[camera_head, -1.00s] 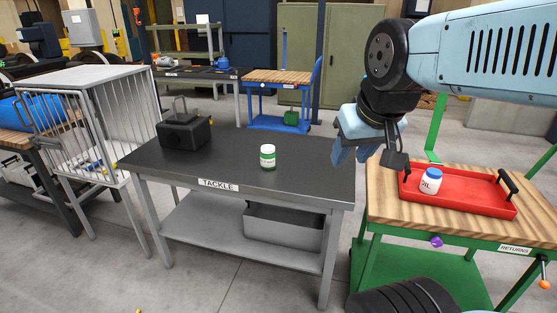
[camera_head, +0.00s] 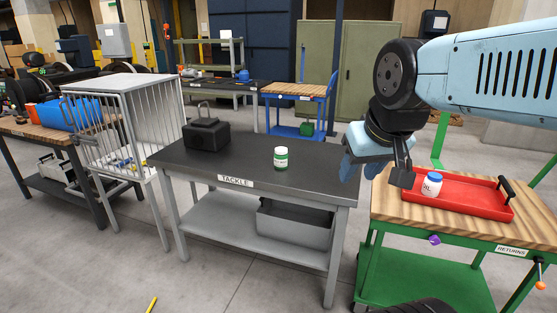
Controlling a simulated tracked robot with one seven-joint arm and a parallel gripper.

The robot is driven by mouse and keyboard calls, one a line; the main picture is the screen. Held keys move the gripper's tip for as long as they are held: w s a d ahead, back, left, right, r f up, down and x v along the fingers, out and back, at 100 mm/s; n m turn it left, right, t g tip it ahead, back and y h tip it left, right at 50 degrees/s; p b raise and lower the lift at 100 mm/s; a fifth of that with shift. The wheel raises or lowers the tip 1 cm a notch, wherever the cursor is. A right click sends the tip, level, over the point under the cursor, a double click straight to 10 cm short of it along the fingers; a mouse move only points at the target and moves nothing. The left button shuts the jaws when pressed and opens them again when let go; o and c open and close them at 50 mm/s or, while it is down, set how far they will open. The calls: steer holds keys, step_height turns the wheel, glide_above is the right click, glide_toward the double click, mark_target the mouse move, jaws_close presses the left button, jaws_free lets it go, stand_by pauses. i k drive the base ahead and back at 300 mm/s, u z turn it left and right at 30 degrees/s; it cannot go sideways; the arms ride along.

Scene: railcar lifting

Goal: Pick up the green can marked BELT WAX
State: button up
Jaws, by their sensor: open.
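A small green can (camera_head: 281,157) with a white label and pale lid stands upright on the dark top of the table marked TACKLE (camera_head: 330,181). Its label text is too small to read. My gripper (camera_head: 378,172) hangs to the right of the can, in front of the space between the table and the green cart. It is open and empty, apart from the can.
A black weight-like block (camera_head: 206,135) with a handle stands at the table's left. A red tray (camera_head: 470,203) with a blue-lidded white jar (camera_head: 432,184) lies on the RETURNS cart (camera_head: 400,211). A barred cage (camera_head: 112,135) stands left. The tabletop around the can is clear.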

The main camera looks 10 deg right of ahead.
mark_target(281, 162)
steer(key=u, duration=0.15)
steer(key=i, duration=1.05)
steer(key=z, duration=2.25)
steer(key=k, duration=1.05)
steer(key=u, duration=0.4)
